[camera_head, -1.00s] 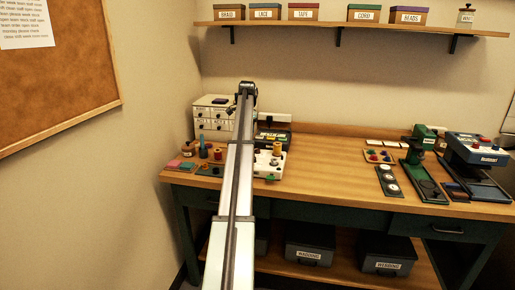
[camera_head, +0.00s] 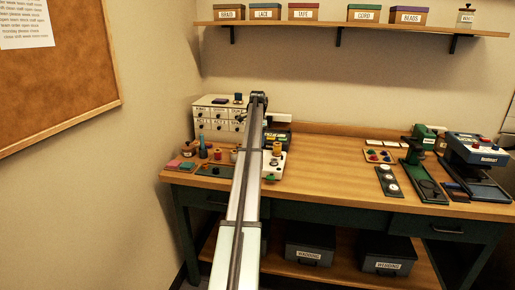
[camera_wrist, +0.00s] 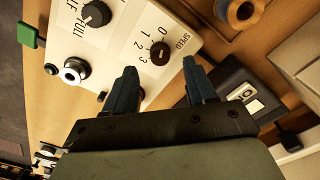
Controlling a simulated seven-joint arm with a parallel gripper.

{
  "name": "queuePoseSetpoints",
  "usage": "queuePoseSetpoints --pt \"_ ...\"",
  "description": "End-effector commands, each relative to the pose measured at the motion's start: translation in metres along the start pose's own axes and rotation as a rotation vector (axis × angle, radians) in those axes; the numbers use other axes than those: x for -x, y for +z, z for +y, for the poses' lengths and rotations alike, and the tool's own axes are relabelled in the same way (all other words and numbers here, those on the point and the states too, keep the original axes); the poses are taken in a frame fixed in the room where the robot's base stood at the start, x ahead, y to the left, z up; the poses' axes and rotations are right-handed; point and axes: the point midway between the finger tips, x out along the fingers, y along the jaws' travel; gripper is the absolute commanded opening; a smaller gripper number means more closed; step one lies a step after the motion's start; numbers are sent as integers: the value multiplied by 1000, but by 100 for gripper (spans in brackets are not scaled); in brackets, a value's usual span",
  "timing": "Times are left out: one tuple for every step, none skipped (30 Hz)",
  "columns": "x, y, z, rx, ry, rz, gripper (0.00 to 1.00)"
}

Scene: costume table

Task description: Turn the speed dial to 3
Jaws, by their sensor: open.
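The speed dial (camera_wrist: 160,53) is a small dark brown knob on a cream panel (camera_wrist: 115,50), labelled SPEED, with the marks 0, 1, 2 and 3 around it. Which mark it points at is too small to tell. In the wrist view my gripper (camera_wrist: 161,76) is open, its two dark fingers apart with the dial between and beyond their tips. Nothing is held, and I cannot tell how far the tips are from the panel. In the head view my arm partly hides the cream panel (camera_head: 274,170), and my gripper (camera_head: 259,97) shows above it.
A larger FULL dial (camera_wrist: 97,14) and a silver-rimmed knob (camera_wrist: 74,70) share the panel. A thread spool (camera_wrist: 240,12) is beside it. White drawers (camera_head: 214,114) stand left of the arm. The table's middle (camera_head: 335,165) is clear.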

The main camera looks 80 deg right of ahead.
Motion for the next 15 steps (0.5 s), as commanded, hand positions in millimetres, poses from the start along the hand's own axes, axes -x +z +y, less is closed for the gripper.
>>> queuePoseSetpoints --pt "-8 1 1 0 1 -1 56" --pt "-12 1 1 0 1 -1 56" --pt "-18 1 1 0 0 0 56" --pt "-21 0 0 0 0 0 56" --pt "-25 0 0 0 0 0 56" --pt "-29 0 0 0 0 0 56" --pt "-32 0 0 1 0 0 56" --pt "-34 0 0 1 0 0 56" --pt "-36 0 0 1 0 0 56" --pt "-38 0 0 1 0 0 56" --pt "-39 0 0 1 0 0 56" --pt "-40 0 0 1 0 0 56" --pt "-41 0 0 1 0 0 56" --pt "-41 0 0 1 -1 0 56" --pt "-42 0 0 1 -1 0 56"
